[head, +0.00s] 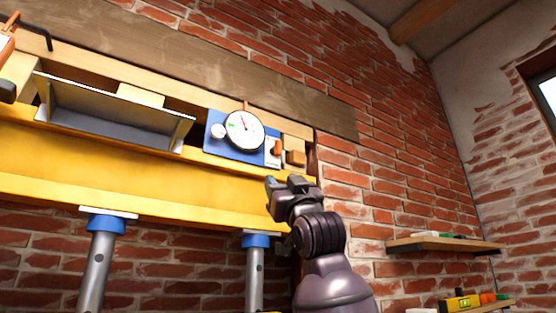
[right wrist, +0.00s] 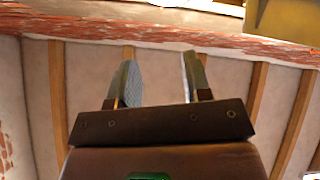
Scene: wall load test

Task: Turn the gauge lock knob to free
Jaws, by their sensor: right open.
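The gauge (head: 244,131) has a round white dial with a dark rim and a red needle, and is mounted on a blue plate (head: 219,149). A small pale round knob (head: 218,131) is left of the dial. A small reddish-brown piece (head: 277,147) sits by a white label at the plate's right end; I cannot tell which is the lock knob or how it is set. My right gripper (head: 287,182) is below and right of the gauge, apart from it. In the right wrist view its two fingers (right wrist: 160,80) are spread with nothing between them. My left gripper is not seen.
The gauge stands on a yellow beam (head: 120,160) held by grey props with blue collars (head: 257,241). A metal channel (head: 120,118) lies to the left, and a wooden block (head: 295,157) is right of the plate. Shelves (head: 440,244) are at lower right.

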